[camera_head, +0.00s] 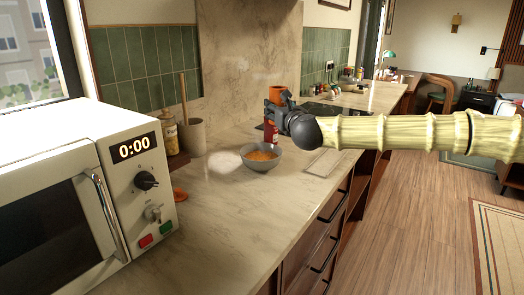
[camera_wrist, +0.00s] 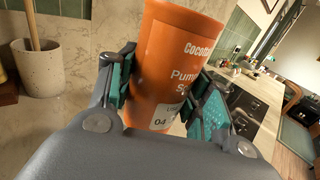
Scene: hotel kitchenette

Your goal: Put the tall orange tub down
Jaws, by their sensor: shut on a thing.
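The tall orange tub (camera_wrist: 172,65) stands between the two green-padded fingers of my gripper (camera_wrist: 165,90) in the wrist view, with printed lettering and a pale label facing the camera. It is tilted slightly in that picture. My gripper is shut on the tub and is over the far part of the marble counter (camera_head: 225,225). Whether the tub's base touches anything is hidden.
A pale board (camera_head: 325,162) lies to the right. A utensil crock (camera_head: 192,136) and microwave (camera_head: 75,190) are left. Bare counter lies in front of the bowl.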

